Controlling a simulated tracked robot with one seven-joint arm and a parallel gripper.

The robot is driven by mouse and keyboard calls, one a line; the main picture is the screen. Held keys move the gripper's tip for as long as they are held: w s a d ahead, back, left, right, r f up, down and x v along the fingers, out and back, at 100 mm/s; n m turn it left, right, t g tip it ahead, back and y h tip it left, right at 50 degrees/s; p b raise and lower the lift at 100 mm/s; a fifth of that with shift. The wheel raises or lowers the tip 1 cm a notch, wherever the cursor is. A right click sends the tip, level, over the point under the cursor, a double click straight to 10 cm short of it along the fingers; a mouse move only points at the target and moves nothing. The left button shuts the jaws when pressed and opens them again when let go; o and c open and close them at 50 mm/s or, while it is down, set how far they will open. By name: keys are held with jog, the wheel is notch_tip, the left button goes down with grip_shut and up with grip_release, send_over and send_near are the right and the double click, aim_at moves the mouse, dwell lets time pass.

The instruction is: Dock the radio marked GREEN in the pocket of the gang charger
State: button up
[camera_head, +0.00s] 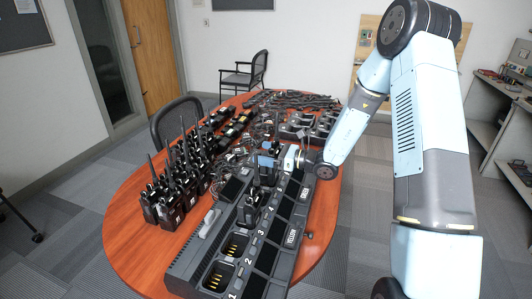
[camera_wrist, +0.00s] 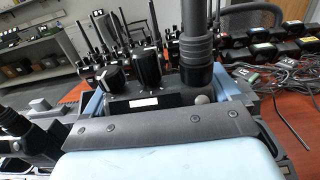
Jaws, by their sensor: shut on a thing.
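My gripper (camera_head: 268,163) is over the far part of the gang charger, shut on a black radio. In the wrist view the held radio (camera_wrist: 150,88) shows its top face, two knobs and a thick upright antenna, between my pale blue fingers (camera_wrist: 160,92). A small white label on it is too small to read, so I cannot tell if it is GREEN. The long dark gang charger (camera_head: 194,255) lies along the table's right side. Its near pockets show bare gold contacts. Another radio (camera_head: 249,208) stands in a pocket farther along. Whether the held radio touches the charger is unclear.
Several upright black radios (camera_head: 172,195) stand in rows on the wooden table (camera_head: 128,248) left of the charger. Black cables (camera_wrist: 289,108), chargers and other gear crowd the far part. Bare tabletop shows at the near left.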

jog(key=shift+f, duration=1.75)
jog(key=o, duration=1.1)
jog(key=v, duration=1.4)
jog(key=shift+s+a, duration=0.1)
